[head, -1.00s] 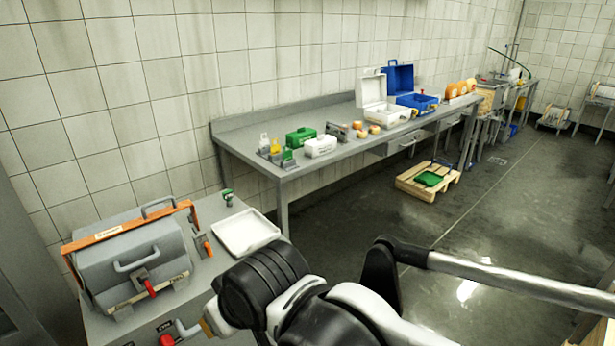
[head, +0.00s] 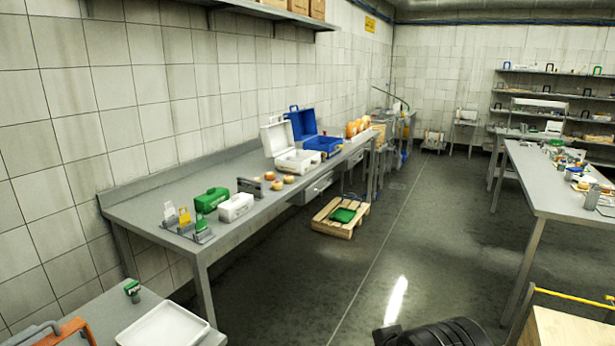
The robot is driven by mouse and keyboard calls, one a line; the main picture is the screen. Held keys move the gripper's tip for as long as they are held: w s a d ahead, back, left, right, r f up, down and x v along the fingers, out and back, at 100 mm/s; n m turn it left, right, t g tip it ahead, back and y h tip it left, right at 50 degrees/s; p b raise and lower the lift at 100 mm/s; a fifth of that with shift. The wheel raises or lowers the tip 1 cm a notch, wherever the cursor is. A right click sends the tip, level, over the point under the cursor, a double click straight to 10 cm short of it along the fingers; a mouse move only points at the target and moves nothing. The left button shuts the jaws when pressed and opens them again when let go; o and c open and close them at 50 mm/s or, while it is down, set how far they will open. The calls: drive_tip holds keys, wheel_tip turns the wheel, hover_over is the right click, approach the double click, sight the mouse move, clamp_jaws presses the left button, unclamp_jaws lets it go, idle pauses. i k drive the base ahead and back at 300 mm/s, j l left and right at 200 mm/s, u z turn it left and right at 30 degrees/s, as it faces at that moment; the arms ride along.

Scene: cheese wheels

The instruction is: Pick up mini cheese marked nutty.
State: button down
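A few small round orange-and-tan cheeses (head: 277,185) sit on the long grey table (head: 150,195) along the left wall, just in front of a small grey rack. They are too small and far for any marking to be read, so I cannot tell which one is marked nutty. My gripper is outside the picture; only a dark part of my arm shows at the bottom edge, far from the cheeses.
On the long table stand a green box (head: 211,200), a white box (head: 236,207), an open white case (head: 298,159) and a blue case (head: 324,145). A wooden pallet (head: 336,220) lies beside the table. A second table (head: 545,185) stands right. Open floor lies between.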

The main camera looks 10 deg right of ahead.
sight(269, 176)
drive_tip(key=i+l, duration=0.1)
drive_tip(key=i, duration=0.4)
drive_tip(key=i+u, duration=0.1)
drive_tip(key=i, duration=0.4)
drive_tip(key=i+l, duration=0.15)
drive_tip(key=i, duration=0.35)
drive_tip(key=i+l+u, duration=0.1)
drive_tip(key=i, duration=0.4)
drive_tip(key=i+l, duration=0.2)
drive_tip(key=i, duration=0.3)
drive_tip(key=i+l+u, duration=0.1)
drive_tip(key=i, duration=0.4)
drive_tip(key=i+l, duration=0.25)
drive_tip(key=i, duration=0.25)
drive_tip(key=i+l+u, duration=0.1)
drive_tip(key=i, duration=0.35)
drive_tip(key=l, duration=0.05)
